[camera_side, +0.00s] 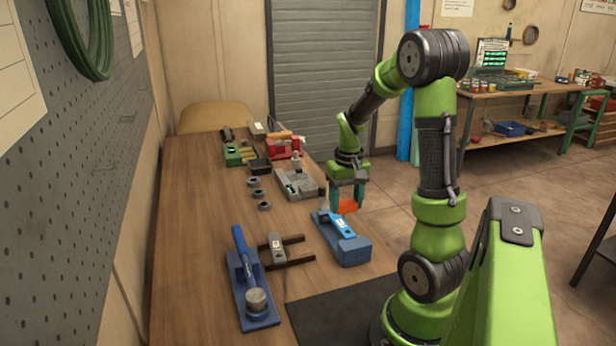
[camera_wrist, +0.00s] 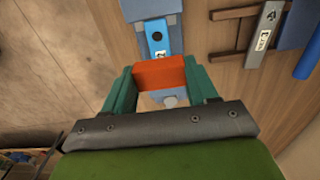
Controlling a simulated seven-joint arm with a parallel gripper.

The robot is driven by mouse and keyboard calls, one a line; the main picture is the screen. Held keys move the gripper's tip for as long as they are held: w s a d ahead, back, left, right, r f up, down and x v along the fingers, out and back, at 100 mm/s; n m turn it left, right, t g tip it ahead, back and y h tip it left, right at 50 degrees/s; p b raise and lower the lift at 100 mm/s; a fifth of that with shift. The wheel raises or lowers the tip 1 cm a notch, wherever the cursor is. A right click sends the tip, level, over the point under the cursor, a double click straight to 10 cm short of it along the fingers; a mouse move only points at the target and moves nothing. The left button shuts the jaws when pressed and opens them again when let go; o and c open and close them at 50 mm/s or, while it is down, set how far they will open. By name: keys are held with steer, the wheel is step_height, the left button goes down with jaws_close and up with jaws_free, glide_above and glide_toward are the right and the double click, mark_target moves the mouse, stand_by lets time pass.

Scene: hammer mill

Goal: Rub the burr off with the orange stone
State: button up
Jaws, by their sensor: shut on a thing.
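My gripper (camera_side: 346,198) is shut on the orange stone (camera_side: 348,206). In the wrist view the orange stone (camera_wrist: 160,73) sits crosswise between my two green fingers (camera_wrist: 160,85). In the side view the stone is above the far end of a blue block (camera_side: 350,249) that carries a bright blue piece (camera_side: 334,225) with a white label. In the wrist view the bright blue piece (camera_wrist: 155,37) is just beyond the stone. I cannot tell whether stone and piece touch. The burr is too small to make out.
Several dark rings (camera_side: 257,193), a grey tray (camera_side: 290,186) and red and green fixtures are further back. The table's left side is clear.

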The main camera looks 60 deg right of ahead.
steer(key=shift+r, duration=1.5)
steer(key=w+a+r+n, duration=0.2)
steer(key=w+a+n, duration=0.2)
steer(key=w+a, duration=0.3)
steer(key=w+a+r+n, duration=0.2)
steer(key=w+a+n, duration=0.3)
steer(key=a, duration=1.2)
steer(key=shift+w+a+r, duration=0.2)
steer(key=shift+w+r, duration=0.15)
steer(key=shift+w, duration=0.65)
steer(key=shift+d, duration=0.1)
